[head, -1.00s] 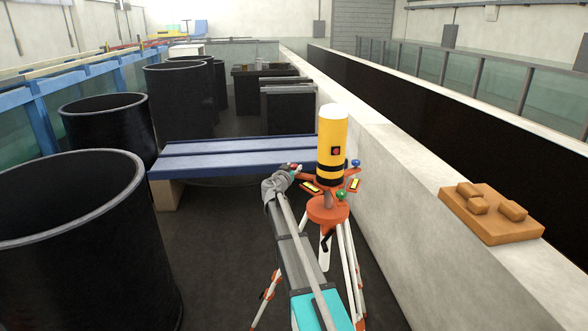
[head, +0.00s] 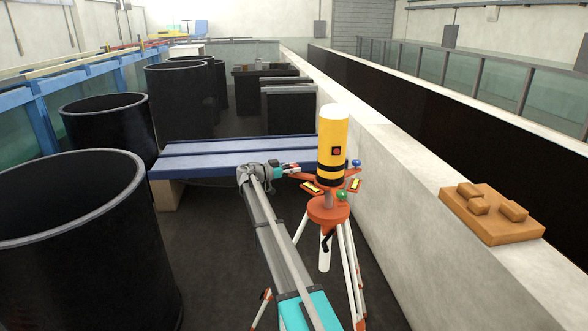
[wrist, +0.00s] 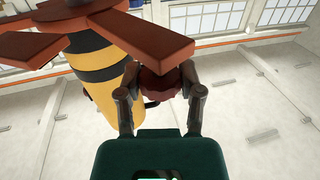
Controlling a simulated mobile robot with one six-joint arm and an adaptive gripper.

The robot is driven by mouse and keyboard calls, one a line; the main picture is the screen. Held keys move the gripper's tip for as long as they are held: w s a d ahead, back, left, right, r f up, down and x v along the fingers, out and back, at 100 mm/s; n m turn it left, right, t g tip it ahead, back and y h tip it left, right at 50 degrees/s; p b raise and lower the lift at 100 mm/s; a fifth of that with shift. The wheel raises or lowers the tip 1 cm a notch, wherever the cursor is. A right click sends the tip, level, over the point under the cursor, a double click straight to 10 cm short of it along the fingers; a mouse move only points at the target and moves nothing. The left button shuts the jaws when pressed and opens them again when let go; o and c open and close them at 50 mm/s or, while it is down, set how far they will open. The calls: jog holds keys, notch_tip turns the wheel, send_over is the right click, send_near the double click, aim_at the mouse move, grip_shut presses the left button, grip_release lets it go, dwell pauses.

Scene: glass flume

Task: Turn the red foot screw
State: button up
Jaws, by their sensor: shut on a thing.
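The red foot screw (wrist: 160,84) shows in the wrist view as a dark red knob under one orange arm (wrist: 140,30) of the instrument's base. My gripper (wrist: 160,78) is shut on it, one finger on each side. In the head view my gripper (head: 291,169) reaches the base from the left, and the red screw is mostly hidden by it. The yellow instrument (head: 332,140) with black bands stands upright on the base. A green foot screw (head: 342,195) and a blue foot screw (head: 356,163) sit on the other arms.
An orange and white tripod (head: 349,262) carries the instrument. A blue bench (head: 215,160) stands just behind my wrist. A concrete wall (head: 400,190) runs close on the right, with an orange block (head: 490,229) on it. Black tubs (head: 70,230) stand at left.

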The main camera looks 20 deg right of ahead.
jog(key=shift+d+m+g+y, duration=0.1)
jog(key=shift+m+g+y, duration=0.2)
jog(key=shift+m+g, duration=1.1)
jog(key=shift+g, duration=0.4)
jog(key=o, duration=1.2)
jog(key=shift+s, duration=0.1)
jog(key=shift+c, duration=0.2)
jog(key=shift+n, duration=0.3)
jog(key=v, duration=1.2)
